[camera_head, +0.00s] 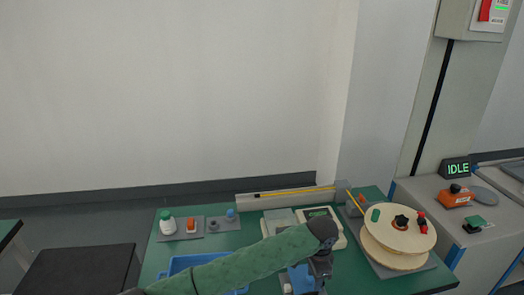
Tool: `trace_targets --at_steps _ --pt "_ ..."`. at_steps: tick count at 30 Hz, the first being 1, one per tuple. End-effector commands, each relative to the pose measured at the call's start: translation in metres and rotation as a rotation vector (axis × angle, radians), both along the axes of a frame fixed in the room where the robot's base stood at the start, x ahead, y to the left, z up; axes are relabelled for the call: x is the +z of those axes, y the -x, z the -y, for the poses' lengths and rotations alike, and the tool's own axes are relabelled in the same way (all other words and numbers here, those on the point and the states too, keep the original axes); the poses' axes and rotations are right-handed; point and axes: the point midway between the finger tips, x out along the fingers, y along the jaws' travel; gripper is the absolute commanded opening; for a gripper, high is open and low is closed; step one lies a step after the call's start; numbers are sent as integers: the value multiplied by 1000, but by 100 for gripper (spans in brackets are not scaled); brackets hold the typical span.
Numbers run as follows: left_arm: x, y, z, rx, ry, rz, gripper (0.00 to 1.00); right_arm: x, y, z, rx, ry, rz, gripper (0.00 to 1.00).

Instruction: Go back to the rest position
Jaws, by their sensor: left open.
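My left arm reaches in from the lower left in a green sleeve and crosses over the table. My left gripper (318,276) is at its end, dark, pointing down over the front of the green table (260,222). It is open. Its fingertips are small in the picture, and I see nothing held in them. A blue part (301,278) shows right beside the gripper; I cannot tell whether they touch. My right gripper is not in view.
A wooden spool (393,240) stands right of my gripper. A blue tray (182,263) lies partly behind my arm. A panel reading IDLE (457,168) is on the right machine.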

Motion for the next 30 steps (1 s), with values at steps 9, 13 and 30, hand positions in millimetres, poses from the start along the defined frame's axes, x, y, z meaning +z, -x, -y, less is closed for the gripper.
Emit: trace_targets --at_steps 9,13,30 --pt "-6 37 1 91 161 -25 40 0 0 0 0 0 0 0" --pt "-8 50 -5 151 231 -32 40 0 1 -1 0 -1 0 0" --pt "-26 91 -87 513 435 -19 40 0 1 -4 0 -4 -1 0"
